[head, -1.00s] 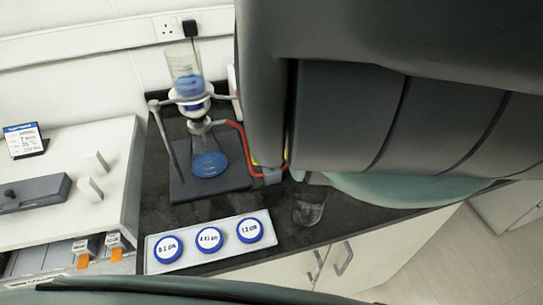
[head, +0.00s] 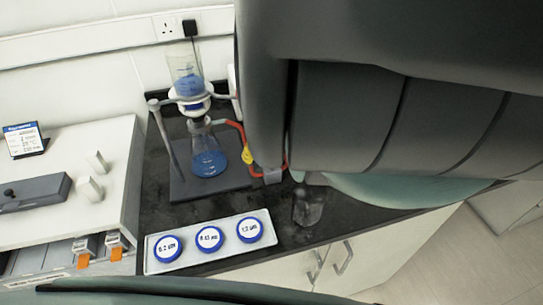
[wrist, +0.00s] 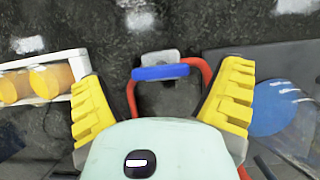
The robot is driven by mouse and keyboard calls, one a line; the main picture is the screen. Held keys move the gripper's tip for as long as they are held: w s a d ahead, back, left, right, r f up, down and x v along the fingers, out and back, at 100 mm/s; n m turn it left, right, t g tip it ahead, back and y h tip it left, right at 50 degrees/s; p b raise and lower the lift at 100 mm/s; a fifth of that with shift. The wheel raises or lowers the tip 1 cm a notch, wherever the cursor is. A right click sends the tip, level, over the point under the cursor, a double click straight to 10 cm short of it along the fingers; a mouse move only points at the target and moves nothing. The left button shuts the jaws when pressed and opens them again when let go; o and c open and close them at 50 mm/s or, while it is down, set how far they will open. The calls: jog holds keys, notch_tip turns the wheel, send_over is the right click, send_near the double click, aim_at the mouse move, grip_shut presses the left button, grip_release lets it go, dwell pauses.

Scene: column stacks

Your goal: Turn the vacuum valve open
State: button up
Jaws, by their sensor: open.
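The vacuum valve shows in the wrist view as a blue bar handle (wrist: 160,72) on a grey fitting, with red tubing curving around it. My gripper (wrist: 165,78) is open, with one yellow finger on each side of the handle and gaps between. Neither finger visibly touches it. In the head view a yellow fingertip (head: 248,155) shows beside the red hose (head: 235,126); my arm hides most of the gripper, and I cannot make out the valve handle there. The hose leads from a flask (head: 208,160) with blue liquid under a filter funnel (head: 187,78).
A white tray (head: 233,258) with blue-rimmed round containers lies at the front of the dark bench. A clear beaker (head: 307,207) stands near the bench edge. A stand rod (head: 165,135) rises left of the flask. A white cabinet (head: 90,150) stands at the left.

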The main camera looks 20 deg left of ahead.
jog(key=v, duration=1.2)
jog(key=shift+d, duration=0.1)
